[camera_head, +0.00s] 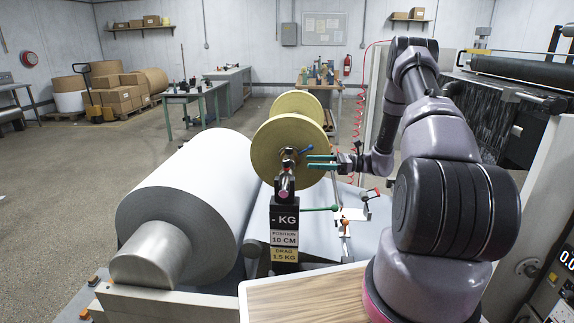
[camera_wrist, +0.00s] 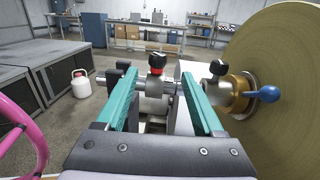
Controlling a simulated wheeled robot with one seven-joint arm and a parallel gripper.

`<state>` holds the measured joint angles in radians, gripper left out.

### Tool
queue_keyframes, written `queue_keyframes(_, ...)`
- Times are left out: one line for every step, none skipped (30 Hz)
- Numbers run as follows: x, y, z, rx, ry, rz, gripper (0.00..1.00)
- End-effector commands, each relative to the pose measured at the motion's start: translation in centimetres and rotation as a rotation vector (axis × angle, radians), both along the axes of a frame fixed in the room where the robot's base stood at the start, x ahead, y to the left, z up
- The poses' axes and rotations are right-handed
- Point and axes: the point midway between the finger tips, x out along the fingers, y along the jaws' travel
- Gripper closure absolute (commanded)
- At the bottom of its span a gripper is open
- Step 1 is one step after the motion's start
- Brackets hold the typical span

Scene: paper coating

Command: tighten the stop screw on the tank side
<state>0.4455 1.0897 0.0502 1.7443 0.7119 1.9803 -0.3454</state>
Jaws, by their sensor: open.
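My gripper (camera_head: 312,162) is open, with two teal fingers beside the yellow-brown roll in the head view. In the wrist view, my gripper (camera_wrist: 159,78) points at a metal stop collar (camera_wrist: 154,84) on a shaft. A black stop screw knob (camera_wrist: 157,61) with a red mark stands on that collar, on the side of the white tank (camera_wrist: 81,84). The knob appears between the fingers; I cannot tell its distance, and no contact shows. A second black knob (camera_wrist: 218,68) stands on a collar beside the brass hub (camera_wrist: 238,92), right of the right finger.
The large roll (camera_wrist: 288,55) fills the right of the wrist view, with a blue lever (camera_wrist: 266,94) at its hub. A wide white paper roll (camera_head: 185,200) lies left in the head view. A post with a KG sign (camera_head: 285,222) stands below the shaft end.

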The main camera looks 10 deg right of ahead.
Motion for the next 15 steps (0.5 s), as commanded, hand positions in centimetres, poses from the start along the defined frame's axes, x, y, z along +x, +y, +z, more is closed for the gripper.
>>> queue_keyframes(0.0,-0.4,-0.2,-0.016,0.004,0.023,0.31)
queue_keyframes(0.0,-0.5,-0.3,-0.021,0.007,0.032,0.31)
queue_keyframes(0.0,-0.4,-0.4,-0.026,0.009,0.041,0.31)
queue_keyframes(0.0,-0.2,-0.4,-0.028,0.011,0.045,0.31)
queue_keyframes(0.1,0.0,-0.4,-0.028,0.012,0.046,0.31)
queue_keyframes(0.1,0.6,-0.4,-0.027,0.012,0.047,0.31)
queue_keyframes(0.2,1.0,-0.4,-0.027,0.012,0.048,0.31)
queue_keyframes(0.2,1.5,-0.4,-0.027,0.012,0.048,0.31)
queue_keyframes(0.4,2.3,-0.4,-0.026,0.011,0.047,0.31)
queue_keyframes(0.5,2.9,-0.4,-0.027,0.010,0.048,0.31)
queue_keyframes(0.6,3.4,-0.3,-0.027,0.010,0.047,0.31)
queue_keyframes(0.7,4.3,-0.3,-0.027,0.010,0.048,0.31)
queue_keyframes(0.8,4.8,-0.3,-0.027,0.010,0.047,0.31)
queue_keyframes(0.9,5.4,-0.4,-0.027,0.010,0.047,0.31)
queue_keyframes(1.0,6.1,-0.4,-0.027,0.010,0.047,0.31)
